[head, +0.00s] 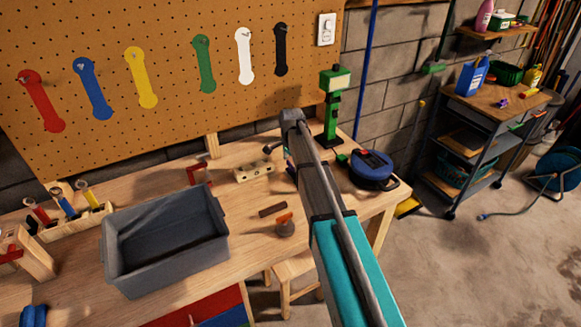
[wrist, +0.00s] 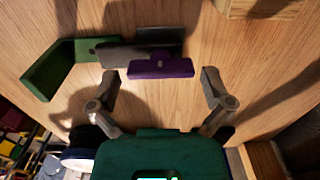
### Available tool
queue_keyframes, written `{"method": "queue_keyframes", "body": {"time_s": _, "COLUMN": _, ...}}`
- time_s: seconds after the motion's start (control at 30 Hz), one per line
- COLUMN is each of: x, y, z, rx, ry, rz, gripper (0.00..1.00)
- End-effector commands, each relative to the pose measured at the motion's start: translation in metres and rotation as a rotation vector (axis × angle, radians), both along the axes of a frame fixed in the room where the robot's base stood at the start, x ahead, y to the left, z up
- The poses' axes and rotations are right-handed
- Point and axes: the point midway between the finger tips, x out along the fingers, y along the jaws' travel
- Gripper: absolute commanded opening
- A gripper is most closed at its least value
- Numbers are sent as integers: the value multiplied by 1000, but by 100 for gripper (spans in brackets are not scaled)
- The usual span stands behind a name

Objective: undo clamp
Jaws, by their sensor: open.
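In the wrist view, a green angled piece (wrist: 62,68), a dark grey bar (wrist: 135,52) and a purple piece (wrist: 160,69) lie together on the wooden bench top. They look like parts of the clamp, but I cannot tell how they join. My gripper (wrist: 160,80) is open, with its two grey fingers apart to the left and right of the purple piece. The purple piece sits at about the level of the fingertips, and I see no contact. In the head view my arm hides most of this spot and my fingertips.
A grey bin (head: 108,240) stands on the bench (head: 245,255) at left. A block with holes (head: 255,171), a small brown bar (head: 272,210) and an orange-topped piece (head: 285,226) lie near my arm. A green upright device (head: 331,105) and a blue round item (head: 372,165) stand behind it.

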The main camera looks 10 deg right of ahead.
Motion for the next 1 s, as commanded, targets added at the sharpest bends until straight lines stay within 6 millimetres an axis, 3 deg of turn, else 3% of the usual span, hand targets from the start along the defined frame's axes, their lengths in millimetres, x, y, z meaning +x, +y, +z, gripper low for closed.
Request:
{"method": "queue_keyframes", "body": {"time_s": 0.37, "x": 0, "y": 1, "z": -1, "rx": 0, "ry": 0, "rz": 1, "gripper": 100}}
{"method": "queue_keyframes", "body": {"time_s": 0.7, "x": 0, "y": 1, "z": -1, "rx": 0, "ry": 0, "rz": 1, "gripper": 39}}
{"method": "queue_keyframes", "body": {"time_s": 1.0, "x": -1, "y": 1, "z": -2, "rx": 2, "ry": 2, "rz": 23, "gripper": 38}}
